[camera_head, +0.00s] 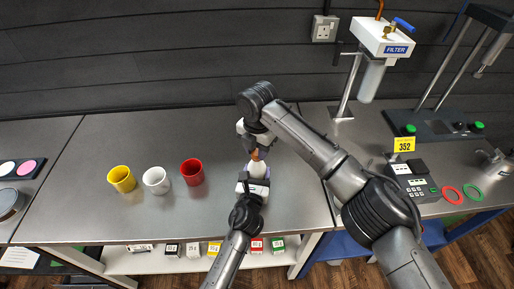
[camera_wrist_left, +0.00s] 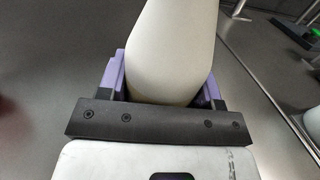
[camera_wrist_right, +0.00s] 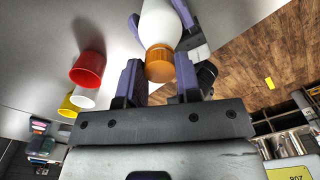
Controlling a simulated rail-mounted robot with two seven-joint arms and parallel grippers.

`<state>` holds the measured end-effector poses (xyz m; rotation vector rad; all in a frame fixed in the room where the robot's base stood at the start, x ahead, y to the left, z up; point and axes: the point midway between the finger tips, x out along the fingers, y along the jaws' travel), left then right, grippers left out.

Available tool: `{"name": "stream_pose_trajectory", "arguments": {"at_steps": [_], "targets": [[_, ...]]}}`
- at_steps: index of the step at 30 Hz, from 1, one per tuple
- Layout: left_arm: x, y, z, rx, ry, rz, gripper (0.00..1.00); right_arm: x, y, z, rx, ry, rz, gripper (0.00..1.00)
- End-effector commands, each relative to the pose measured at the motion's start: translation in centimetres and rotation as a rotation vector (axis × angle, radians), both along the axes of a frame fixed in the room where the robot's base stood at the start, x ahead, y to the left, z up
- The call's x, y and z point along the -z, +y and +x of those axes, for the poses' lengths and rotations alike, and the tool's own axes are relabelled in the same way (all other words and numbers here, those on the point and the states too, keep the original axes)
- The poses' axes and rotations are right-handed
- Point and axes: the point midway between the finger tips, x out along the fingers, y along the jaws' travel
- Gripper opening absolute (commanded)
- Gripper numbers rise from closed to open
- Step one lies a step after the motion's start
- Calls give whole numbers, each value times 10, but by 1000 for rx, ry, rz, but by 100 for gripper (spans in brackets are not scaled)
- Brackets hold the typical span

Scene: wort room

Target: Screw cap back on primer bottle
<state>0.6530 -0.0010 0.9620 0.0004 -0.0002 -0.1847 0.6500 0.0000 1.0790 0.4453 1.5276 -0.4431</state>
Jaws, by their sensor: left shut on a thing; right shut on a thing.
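The cap also shows small in the head view (camera_head: 256,154). Cap and bottle appear in line and touching; I cannot tell how far the thread is engaged.
Yellow (camera_head: 121,179), white (camera_head: 156,180) and red (camera_head: 192,172) cups stand left of the bottle. Small labelled boxes (camera_head: 214,248) sit on the shelf below. The bench between cups and bottle is clear.

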Motion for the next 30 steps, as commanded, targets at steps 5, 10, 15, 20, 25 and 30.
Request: {"name": "stream_pose_trajectory", "arguments": {"at_steps": [5, 10, 15, 20, 25, 30], "targets": [[1, 0, 0, 0, 1, 1, 0, 1, 0, -1, 376, 3, 3, 10], [1, 0, 0, 0, 1, 0, 0, 1, 0, -1, 739, 3, 2, 10], [1, 0, 0, 0, 1, 0, 0, 1, 0, -2, 1105, 4, 1, 10], [1, 0, 0, 0, 1, 0, 0, 1, 1, -2, 1455, 5, 1, 10], [1, 0, 0, 0, 1, 0, 0, 1, 1, -3, 1831, 5, 1, 10], [1, 0, 0, 0, 1, 0, 0, 1, 1, -3, 2216, 7, 1, 10]]}}
